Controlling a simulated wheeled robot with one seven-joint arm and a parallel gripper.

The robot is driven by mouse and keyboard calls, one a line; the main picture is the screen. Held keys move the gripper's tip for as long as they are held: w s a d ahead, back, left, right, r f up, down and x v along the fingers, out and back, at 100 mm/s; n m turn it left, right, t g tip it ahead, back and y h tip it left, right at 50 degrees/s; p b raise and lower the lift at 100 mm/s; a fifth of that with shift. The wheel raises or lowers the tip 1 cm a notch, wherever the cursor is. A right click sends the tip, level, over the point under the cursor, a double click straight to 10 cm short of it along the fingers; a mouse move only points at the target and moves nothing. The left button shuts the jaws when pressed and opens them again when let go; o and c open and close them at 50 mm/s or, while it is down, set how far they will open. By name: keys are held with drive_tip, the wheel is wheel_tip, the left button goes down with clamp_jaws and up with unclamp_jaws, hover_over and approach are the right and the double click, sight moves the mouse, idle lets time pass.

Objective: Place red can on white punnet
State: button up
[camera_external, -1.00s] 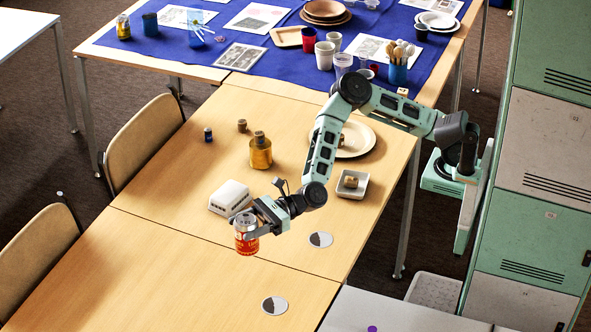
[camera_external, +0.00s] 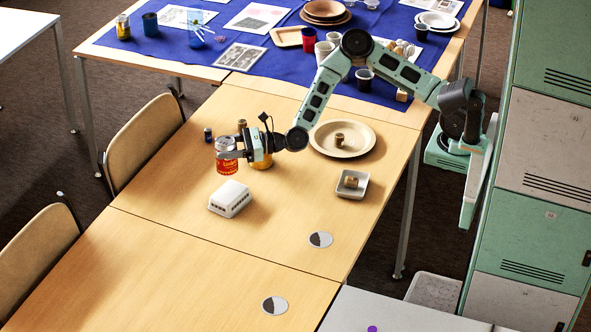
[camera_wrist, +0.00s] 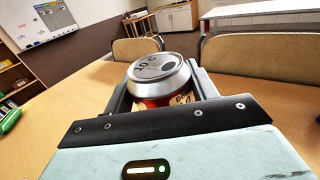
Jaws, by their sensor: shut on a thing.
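The red can (camera_external: 227,163) has a silver top and is upright between the fingers of my gripper (camera_external: 229,153). In the wrist view the red can (camera_wrist: 160,82) shows its silver lid, with a finger on each side. The white punnet (camera_external: 230,198) is on the wooden table, with slots along its side and its closed face up. In the outside view the can appears just above and behind the punnet, apart from it. Its exact height is hard to tell. The punnet is not seen in the wrist view.
A gold tin (camera_external: 262,160) stands partly hidden behind my gripper. A small dark-blue item (camera_external: 208,134) is behind the can. The front of the table is mostly clear, with two flat discs.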

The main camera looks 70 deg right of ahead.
sight(227, 168)
wheel_tip(227, 168, down, 7)
drive_tip(key=shift+f, duration=0.2)
drive_tip(key=shift+f, duration=0.15)
drive_tip(key=o, duration=1.2)
drive_tip(key=shift+c, duration=0.2)
